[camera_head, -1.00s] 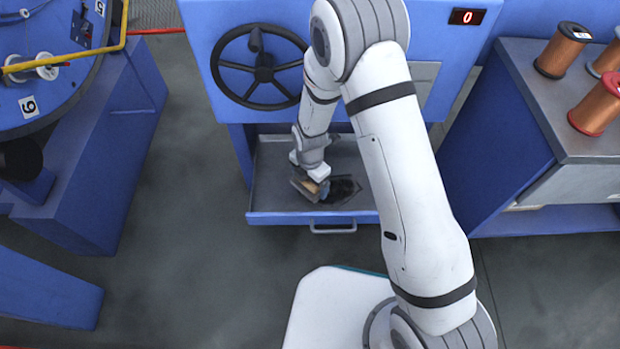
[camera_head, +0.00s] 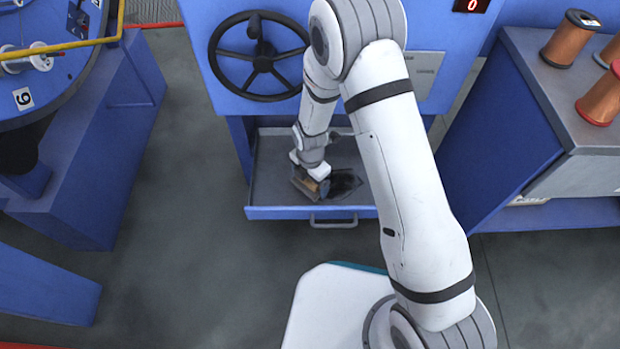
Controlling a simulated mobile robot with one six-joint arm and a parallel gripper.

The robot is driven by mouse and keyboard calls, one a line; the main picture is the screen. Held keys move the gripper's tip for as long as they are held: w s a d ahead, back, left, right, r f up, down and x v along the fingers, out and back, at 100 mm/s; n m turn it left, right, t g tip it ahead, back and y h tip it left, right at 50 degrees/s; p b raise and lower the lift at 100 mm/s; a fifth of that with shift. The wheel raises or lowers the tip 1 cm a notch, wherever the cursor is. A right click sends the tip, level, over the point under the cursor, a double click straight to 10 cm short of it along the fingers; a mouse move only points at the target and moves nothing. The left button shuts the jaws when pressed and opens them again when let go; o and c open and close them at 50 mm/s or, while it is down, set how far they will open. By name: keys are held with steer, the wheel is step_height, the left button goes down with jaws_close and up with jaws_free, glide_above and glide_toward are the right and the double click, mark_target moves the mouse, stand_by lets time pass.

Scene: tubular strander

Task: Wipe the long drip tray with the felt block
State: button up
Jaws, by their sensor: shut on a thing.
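The long drip tray (camera_head: 268,186) is a grey, blue-fronted tray pulled out like a drawer below the blue machine with the handwheel. My gripper (camera_head: 311,184) points down into it, near its front edge, and is shut on the small tan felt block (camera_head: 318,188). The block is low over or on the tray floor; I cannot tell if it touches. A dark, shiny patch (camera_head: 345,182) lies on the tray floor just right of the block. My arm hides the tray's right part.
A black handwheel (camera_head: 258,57) is on the machine face above the tray. The tray's handle (camera_head: 334,220) sticks out in front. A cabinet with copper spools (camera_head: 570,38) stands right, a large blue disc (camera_head: 45,75) left. The grey floor (camera_head: 180,240) at left is clear.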

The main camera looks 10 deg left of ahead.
steer(key=shift+f+b, duration=0.6)
steer(key=shift+f, duration=0.4)
